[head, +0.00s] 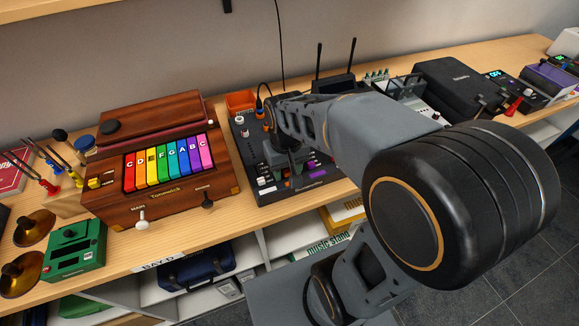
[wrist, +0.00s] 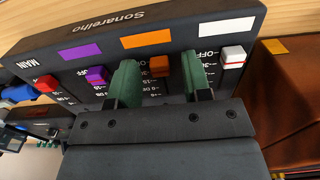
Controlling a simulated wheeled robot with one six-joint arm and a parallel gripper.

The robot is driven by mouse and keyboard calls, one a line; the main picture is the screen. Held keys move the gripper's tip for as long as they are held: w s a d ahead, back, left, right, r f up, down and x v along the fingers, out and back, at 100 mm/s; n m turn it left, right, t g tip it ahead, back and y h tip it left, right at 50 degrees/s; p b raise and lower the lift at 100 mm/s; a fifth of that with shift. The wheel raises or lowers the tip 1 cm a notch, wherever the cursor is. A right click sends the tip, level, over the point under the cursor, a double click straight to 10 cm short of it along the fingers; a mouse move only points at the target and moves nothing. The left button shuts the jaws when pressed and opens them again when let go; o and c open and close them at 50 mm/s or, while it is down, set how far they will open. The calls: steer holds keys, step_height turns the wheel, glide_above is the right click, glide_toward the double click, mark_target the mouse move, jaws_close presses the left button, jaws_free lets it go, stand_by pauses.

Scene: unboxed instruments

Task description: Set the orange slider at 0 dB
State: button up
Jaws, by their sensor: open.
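The mixer (head: 266,188) is a dark console on the wooden bench, partly hidden by my arm. In the wrist view its panel (wrist: 191,50) shows several slider caps beside printed scales. The orange slider (wrist: 159,65) sits near the OFF end of its slot, in line with an orange label (wrist: 146,39). My gripper (wrist: 161,79) is open, with one green-padded finger on each side of the orange slider. Gaps show between the cap and both pads. The scale marks beside the orange slider are partly hidden by the fingers.
A purple slider (wrist: 97,75) stands close to the left finger, and a white slider (wrist: 233,57) stands right of the right finger. A red slider (wrist: 46,83) is farther left. A wooden instrument with rainbow keys (head: 165,160) stands left of the mixer; a black case (head: 458,85) lies to the right.

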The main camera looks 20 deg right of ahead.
steer(key=shift+c, duration=0.3)
jaws_close()
stand_by(0.3)
